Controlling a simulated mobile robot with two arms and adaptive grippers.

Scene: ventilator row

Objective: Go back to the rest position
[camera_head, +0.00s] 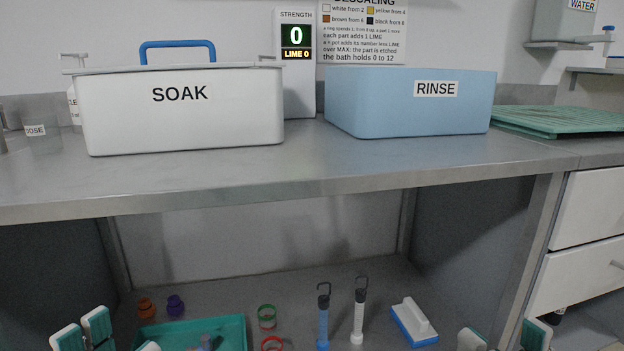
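My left gripper (118,340) shows at the bottom left edge, in front of the lower shelf, near a teal tray. Its white and teal fingertips stand apart, with nothing seen between them. My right gripper (503,338) shows at the bottom right, below the counter edge. Its fingertips are also apart, with no held thing visible. Both grippers are cut off by the bottom of the picture, and the rest of both arms is out of view.
The counter (320,165) bears a lidded white SOAK box (185,120), a blue RINSE box (410,105) and a strength display (296,85) reading 0. Below are a teal tray (238,333), two hooked tools (323,315) (359,312), a brush (414,322) and rings (267,318). Drawers (588,210) stand right.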

